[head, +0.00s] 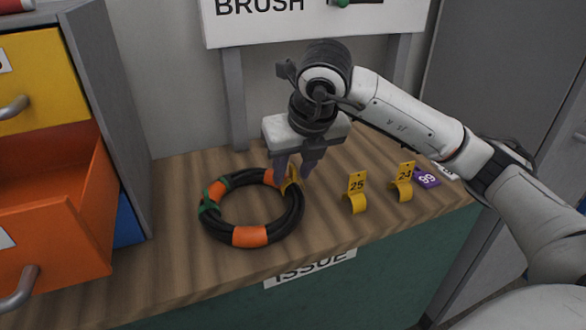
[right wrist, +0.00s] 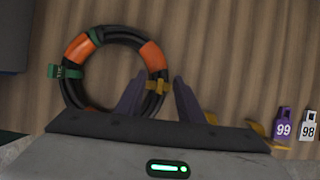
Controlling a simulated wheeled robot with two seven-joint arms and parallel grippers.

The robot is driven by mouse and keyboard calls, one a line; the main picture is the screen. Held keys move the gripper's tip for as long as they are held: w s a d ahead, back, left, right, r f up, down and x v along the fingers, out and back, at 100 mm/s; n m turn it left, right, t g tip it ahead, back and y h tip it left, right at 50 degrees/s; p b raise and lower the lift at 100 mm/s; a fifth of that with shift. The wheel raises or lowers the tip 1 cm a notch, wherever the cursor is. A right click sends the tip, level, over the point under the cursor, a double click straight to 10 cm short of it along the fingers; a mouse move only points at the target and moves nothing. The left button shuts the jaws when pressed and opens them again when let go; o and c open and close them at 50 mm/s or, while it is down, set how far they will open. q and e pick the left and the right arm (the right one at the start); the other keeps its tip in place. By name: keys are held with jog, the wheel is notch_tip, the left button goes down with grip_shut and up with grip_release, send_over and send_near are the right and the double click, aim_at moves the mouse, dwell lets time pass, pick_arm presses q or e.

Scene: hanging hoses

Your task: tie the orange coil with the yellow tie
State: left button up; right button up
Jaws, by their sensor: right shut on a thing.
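The orange coil (head: 250,236), a black hose ring with orange bands, lies flat on the wooden worktop. A green tie (head: 209,207) is around its left side. My right gripper (head: 295,170) is over the coil's back right edge, fingers down, shut on a yellow tie (head: 291,180). In the right wrist view this yellow tie (right wrist: 157,87) sits across the coil (right wrist: 85,100), between the fingers; whether it is fastened I cannot tell. Two more yellow ties, numbered 25 (head: 357,192) and 24 (head: 403,182), stand to the right. My left gripper is out of view.
An open orange drawer (head: 50,220) and a grey cabinet side (head: 105,90) border the worktop on the left. A purple tag 99 (head: 427,179) lies near the right end, beside a white tag 98 (right wrist: 308,125). A BRUSH sign (head: 300,25) stands behind. The front right worktop is clear.

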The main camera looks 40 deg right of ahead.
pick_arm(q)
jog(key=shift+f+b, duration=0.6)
pick_arm(e)
jog(key=shift+f, duration=0.65)
jog(key=o, duration=1.2)
jog(key=shift+c, duration=0.2)
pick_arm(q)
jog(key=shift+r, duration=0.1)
pick_arm(e)
jog(key=shift+s+a+r, duration=0.1)
jog(key=shift+r, duration=0.5)
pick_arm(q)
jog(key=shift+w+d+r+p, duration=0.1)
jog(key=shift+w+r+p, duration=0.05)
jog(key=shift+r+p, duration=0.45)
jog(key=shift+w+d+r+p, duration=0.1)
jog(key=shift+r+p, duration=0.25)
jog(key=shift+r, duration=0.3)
pick_arm(e)
jog(key=d+v, duration=0.1)
jog(key=v, duration=0.8)
jog(key=shift+s+a, duration=0.15)
jog(key=shift+a, duration=0.3)
